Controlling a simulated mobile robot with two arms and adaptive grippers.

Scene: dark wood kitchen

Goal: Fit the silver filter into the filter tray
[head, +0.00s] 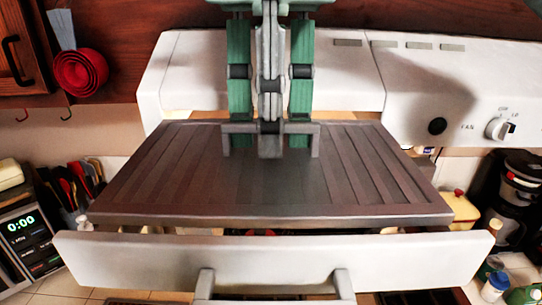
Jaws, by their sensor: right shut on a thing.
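The filter (160,180) is a wide, slatted, dark grey metallic panel in the middle of the head view. It lies roughly level behind the white front panel of the pulled-out filter tray (120,255). A narrow gap shows between the filter's front edge and that panel. The tray's inner support is hidden under the filter, so I cannot tell whether the filter is seated or held just above. My right gripper (270,140), with green and grey links, comes down from the top centre and is shut on the filter at its rear middle. My left gripper is not in view.
The white hood body (340,75) stands behind, with a fan knob (500,128) at right. Red measuring cups (80,73) hang at upper left. Utensils (85,180) and a clock-display appliance (30,240) are at left; a coffee maker (515,190) is at right.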

